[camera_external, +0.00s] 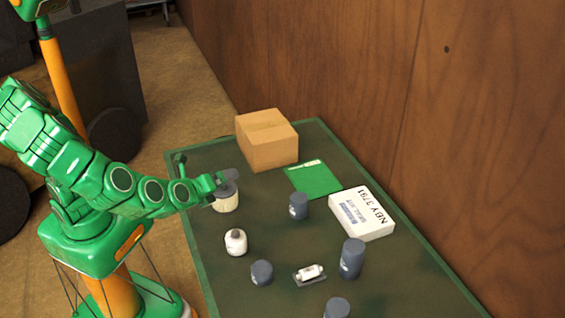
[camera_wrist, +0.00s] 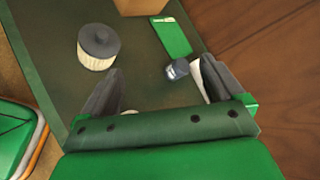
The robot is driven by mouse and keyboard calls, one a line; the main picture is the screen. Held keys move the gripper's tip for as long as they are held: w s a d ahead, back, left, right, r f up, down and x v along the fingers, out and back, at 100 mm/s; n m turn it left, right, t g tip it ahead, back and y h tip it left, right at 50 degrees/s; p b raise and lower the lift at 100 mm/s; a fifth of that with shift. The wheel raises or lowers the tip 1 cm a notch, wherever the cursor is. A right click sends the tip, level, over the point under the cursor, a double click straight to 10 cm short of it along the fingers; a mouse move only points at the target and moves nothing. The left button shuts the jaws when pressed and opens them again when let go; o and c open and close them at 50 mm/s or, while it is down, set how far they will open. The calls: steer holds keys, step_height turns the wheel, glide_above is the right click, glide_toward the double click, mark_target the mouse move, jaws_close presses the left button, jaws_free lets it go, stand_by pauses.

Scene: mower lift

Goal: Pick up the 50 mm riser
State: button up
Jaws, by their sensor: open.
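Several dark blue-grey cylinders, which look like the risers, stand on the table (camera_external: 215,290). One is near the middle (camera_external: 298,206), a taller one is at the right (camera_external: 352,258), a short one is at the front (camera_external: 261,273), and another is cut by the bottom edge (camera_external: 337,309). I cannot read which is the 50 mm riser. My gripper (camera_external: 220,181) is by the pleated filter on the table's left side. In the wrist view my gripper (camera_wrist: 160,85) is open and empty, with one labelled cylinder (camera_wrist: 177,69) beyond the fingers, nearer the right one.
The pale pleated filter (camera_external: 225,203) with a grey cap shows in the wrist view (camera_wrist: 98,50). A cardboard box (camera_external: 266,142), green packet (camera_external: 314,180), white labelled box (camera_external: 362,214), white bottle (camera_external: 236,243) and small white vial (camera_external: 311,271) stand around. A wooden wall (camera_external: 450,120) lies behind.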

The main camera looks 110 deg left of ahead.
steer(key=w+d+f+m+t, duration=0.3)
steer(key=w+f+m, duration=0.15)
steer(key=w, duration=0.25)
steer(key=m+t+h, duration=0.3)
steer(key=m+t, duration=0.1)
steer(key=m, duration=0.7)
glide_toward(268, 267)
steer(key=a+f, duration=0.2)
steer(key=shift+w+a+f, duration=0.4)
steer(key=shift+f+m, duration=0.1)
steer(key=shift+m, duration=0.15)
steer(key=shift+x, duration=3.85)
steer(key=shift+s+a, duration=0.1)
steer(key=shift+c, duration=0.4)
steer(key=c, duration=1.1)
steer(key=shift+o, duration=0.2)
